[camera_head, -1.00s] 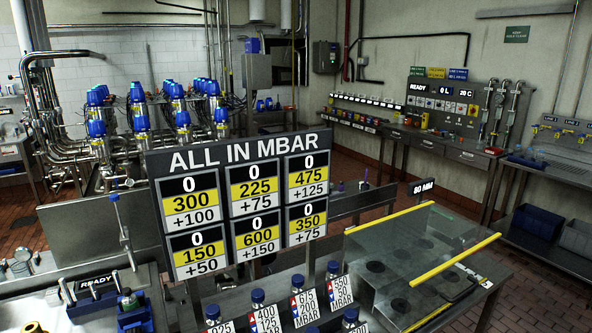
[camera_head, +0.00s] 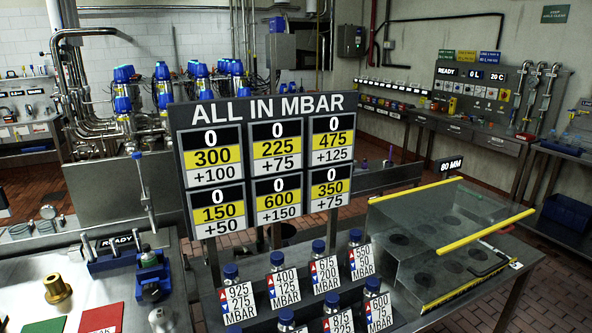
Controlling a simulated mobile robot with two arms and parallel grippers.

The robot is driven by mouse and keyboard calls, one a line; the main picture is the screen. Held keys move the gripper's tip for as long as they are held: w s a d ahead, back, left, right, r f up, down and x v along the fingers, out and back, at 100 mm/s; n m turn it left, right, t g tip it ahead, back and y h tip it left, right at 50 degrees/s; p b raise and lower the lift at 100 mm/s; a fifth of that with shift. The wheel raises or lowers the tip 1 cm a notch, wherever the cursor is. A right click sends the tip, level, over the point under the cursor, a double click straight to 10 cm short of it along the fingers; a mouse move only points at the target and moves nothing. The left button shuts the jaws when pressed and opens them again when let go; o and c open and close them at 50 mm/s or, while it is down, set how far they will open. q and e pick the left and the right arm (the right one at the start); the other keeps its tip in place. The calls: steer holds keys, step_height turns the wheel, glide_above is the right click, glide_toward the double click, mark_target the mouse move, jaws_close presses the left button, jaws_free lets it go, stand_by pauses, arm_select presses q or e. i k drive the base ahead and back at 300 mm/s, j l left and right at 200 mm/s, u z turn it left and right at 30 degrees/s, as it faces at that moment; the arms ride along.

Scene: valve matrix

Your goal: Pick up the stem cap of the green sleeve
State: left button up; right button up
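Neither of my grippers is in view. I cannot clearly pick out a green sleeve or its stem cap. Valves with blue caps (camera_head: 164,84) stand on steel pipework at the back left, behind the sign, and are too small to tell sleeve colours. Several small blue-capped pieces (camera_head: 318,247) stand upright behind white pressure cards on the front bench. A blue holder (camera_head: 112,261) beside a small READY display (camera_head: 118,242) stands on the left bench. A small dark piece with a hint of green (camera_head: 147,250) is at its right end.
The ALL IN MBAR sign (camera_head: 262,104) blocks the middle. A clear-walled box with yellow edges (camera_head: 487,246) stands at right. A brass part (camera_head: 56,288), a green mat (camera_head: 45,325) and a red mat (camera_head: 101,318) lie at lower left.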

mark_target(147, 254)
steer(key=i+j+u, duration=0.1)
steer(key=j+u, duration=0.15)
steer(key=u, duration=0.25)
steer(key=i+j+u, duration=0.2)
steer(key=u, duration=0.25)
steer(key=j+z, duration=0.5)
steer(key=j, duration=0.55)
steer(key=l+u, duration=0.15)
steer(key=u, duration=0.3)
steer(key=l+u, duration=0.2)
steer(key=u, duration=0.2)
steer(key=l+u, duration=0.15)
steer(key=u, duration=0.3)
steer(key=k+l+u, duration=0.1)
steer(key=u, duration=0.3)
